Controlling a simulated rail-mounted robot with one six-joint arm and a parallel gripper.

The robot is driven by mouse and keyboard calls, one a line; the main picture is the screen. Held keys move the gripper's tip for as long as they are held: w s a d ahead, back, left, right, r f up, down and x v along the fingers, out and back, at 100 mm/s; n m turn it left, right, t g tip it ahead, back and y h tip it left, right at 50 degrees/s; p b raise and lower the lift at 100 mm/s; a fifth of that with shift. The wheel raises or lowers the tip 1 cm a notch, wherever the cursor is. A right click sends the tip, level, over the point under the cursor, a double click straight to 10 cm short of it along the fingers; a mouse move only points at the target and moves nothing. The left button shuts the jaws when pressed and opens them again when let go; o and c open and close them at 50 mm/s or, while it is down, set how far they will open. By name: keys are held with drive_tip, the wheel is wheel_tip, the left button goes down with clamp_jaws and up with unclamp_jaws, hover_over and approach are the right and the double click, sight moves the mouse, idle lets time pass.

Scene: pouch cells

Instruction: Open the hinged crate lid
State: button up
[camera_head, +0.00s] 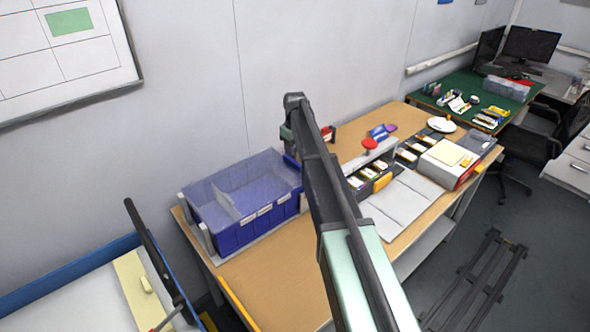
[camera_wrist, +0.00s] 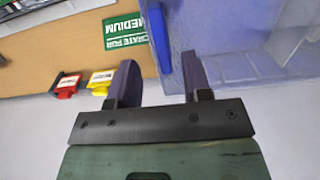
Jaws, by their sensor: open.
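The blue crate (camera_head: 240,234) stands at the left end of the wooden bench in the head view. A clear, bluish lid (camera_head: 222,180) shows over it; I cannot tell its exact angle. In the wrist view the clear crate material (camera_wrist: 245,40) fills the upper right, with a solid blue edge strip (camera_wrist: 161,40) along its left. My gripper (camera_wrist: 158,68) is open and empty. The blue strip lies in line with the gap between its fingers; I cannot tell whether they touch it.
A green label (camera_wrist: 124,31) reading "MEDIUM" lies on the wooden bench (camera_head: 280,280). A red clip (camera_wrist: 67,84) and a yellow clip (camera_wrist: 101,80) sit at the bench edge. Trays of small parts and white sheets (camera_head: 405,205) occupy the bench's right half.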

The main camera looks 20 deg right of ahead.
sight(295, 162)
wheel_tip(295, 162, down, 7)
drive_tip(key=b, duration=0.4)
drive_tip(key=shift+r+b, duration=0.1)
drive_tip(key=shift+b, duration=0.3)
drive_tip(key=shift+r, duration=0.15)
drive_tip(key=shift+c, duration=0.3)
clamp_jaws()
